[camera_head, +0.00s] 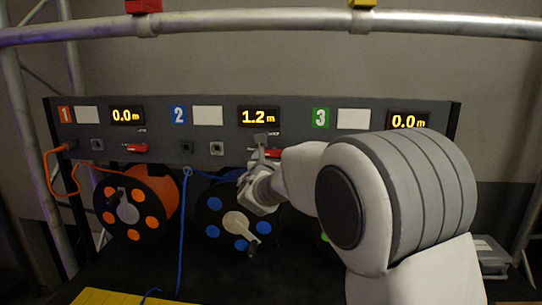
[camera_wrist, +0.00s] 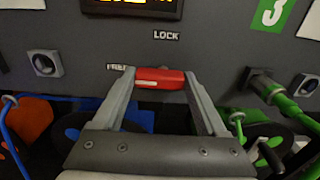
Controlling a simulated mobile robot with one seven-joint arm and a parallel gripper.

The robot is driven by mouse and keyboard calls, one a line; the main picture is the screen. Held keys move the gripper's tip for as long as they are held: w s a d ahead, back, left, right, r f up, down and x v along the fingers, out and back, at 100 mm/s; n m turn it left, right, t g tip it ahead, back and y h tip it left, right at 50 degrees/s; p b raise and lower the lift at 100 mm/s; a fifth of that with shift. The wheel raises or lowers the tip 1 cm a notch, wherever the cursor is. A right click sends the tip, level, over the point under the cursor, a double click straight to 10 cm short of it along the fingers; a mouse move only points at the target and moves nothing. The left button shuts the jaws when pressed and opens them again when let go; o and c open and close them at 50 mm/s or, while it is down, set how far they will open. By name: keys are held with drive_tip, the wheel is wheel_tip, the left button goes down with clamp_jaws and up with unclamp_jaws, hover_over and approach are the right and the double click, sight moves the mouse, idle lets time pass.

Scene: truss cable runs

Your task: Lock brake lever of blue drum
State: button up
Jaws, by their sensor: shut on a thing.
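The blue drum (camera_head: 213,205) hangs under panel section 2, partly behind my arm. Its red brake lever (camera_wrist: 160,77) lies roughly level between my two fingers in the wrist view, and a bit of it (camera_head: 274,153) shows in the head view. My gripper (camera_wrist: 160,82) is shut on the lever, one finger at each end. The LOCK label (camera_wrist: 166,35) is above the lever. The FREE label (camera_wrist: 117,67) is at its left, partly covered by a finger. The lever's pivot is hidden.
The orange drum (camera_head: 163,190) with its own red lever (camera_head: 135,148) is at the left. Blue cable (camera_head: 182,230) hangs between the drums. The green drum is mostly hidden by my arm; a green connector (camera_wrist: 272,90) is right of my gripper. Display 2 (camera_head: 258,117) reads 1.2 m.

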drive_tip(key=shift+f+b, duration=0.15)
drive_tip(key=shift+b, duration=0.35)
drive_tip(key=m+b, duration=0.2)
drive_tip(key=b, duration=0.3)
drive_tip(key=shift+f+m, duration=0.2)
drive_tip(key=shift+m, duration=0.2)
drive_tip(key=m+b, duration=0.5)
drive_tip(key=b, duration=0.3)
drive_tip(key=shift+d+r, duration=0.1)
drive_tip(key=m+b, duration=0.5)
drive_tip(key=b, duration=0.1)
drive_tip(key=shift+d+r+m, duration=0.1)
drive_tip(key=shift+m, duration=0.3)
drive_tip(key=shift+r+m+b, duration=0.2)
drive_tip(key=shift+m+b, duration=1.85)
drive_tip(key=shift+m, duration=0.15)
drive_tip(key=o, duration=1.3)
drive_tip(key=shift+d, duration=0.1)
drive_tip(key=shift+s, duration=0.15)
